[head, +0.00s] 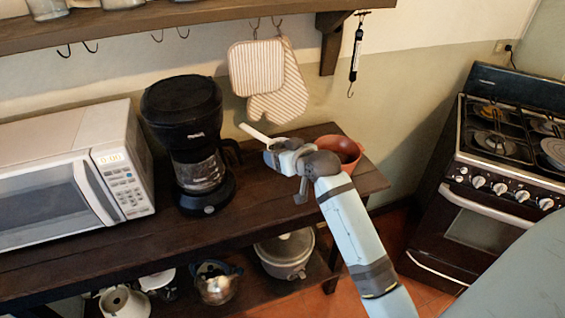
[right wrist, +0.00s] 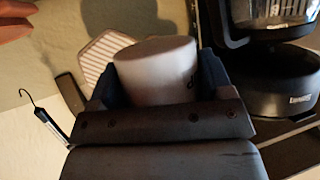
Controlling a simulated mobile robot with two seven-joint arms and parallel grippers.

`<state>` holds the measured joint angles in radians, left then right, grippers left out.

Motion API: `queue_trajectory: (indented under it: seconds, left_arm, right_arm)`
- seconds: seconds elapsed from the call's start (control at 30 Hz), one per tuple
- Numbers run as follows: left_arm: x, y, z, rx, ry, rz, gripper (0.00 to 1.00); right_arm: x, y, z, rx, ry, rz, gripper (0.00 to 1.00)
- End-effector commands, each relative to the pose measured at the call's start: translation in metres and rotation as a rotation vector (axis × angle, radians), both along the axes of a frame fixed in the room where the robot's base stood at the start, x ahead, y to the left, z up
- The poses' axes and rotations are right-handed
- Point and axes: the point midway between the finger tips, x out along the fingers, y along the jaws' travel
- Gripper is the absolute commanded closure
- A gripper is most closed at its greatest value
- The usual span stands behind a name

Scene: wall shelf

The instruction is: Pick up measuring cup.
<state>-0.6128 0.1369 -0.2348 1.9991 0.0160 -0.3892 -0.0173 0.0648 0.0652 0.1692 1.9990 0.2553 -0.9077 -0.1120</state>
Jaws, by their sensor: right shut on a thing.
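The measuring cup (right wrist: 155,72) is white and sits between the two fingers of my right gripper (right wrist: 158,88) in the right wrist view. The gripper is shut on it. In the head view my right gripper (head: 270,155) is over the wooden counter, just right of the coffee maker. A white handle-like part of the cup (head: 256,132) sticks out up and to the left there; the rest is mostly hidden by the gripper. I cannot tell whether the cup touches the counter. My left gripper is not in view.
The black coffee maker (head: 190,140) and white microwave (head: 75,172) stand left of my right gripper. A reddish bowl (head: 341,150) stands close behind my right wrist. Striped mitts (head: 268,78) hang behind. A stove (head: 500,165) is at the right. The counter front (head: 240,222) is clear.

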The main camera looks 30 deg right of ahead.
Motion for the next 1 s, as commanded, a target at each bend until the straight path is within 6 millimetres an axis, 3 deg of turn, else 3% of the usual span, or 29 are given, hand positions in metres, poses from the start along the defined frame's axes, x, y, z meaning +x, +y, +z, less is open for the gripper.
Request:
queue_trajectory:
  seconds: [0.4,1.0]
  left_arm:
    - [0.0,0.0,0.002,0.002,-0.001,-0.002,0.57]
    - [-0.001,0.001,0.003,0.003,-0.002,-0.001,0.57]
  right_arm:
    - [0.0,0.0,0.04,-0.001,-0.002,0.0,0.56]
    - [0.0,0.0,0.06,0.0,-0.001,0.0,0.56]
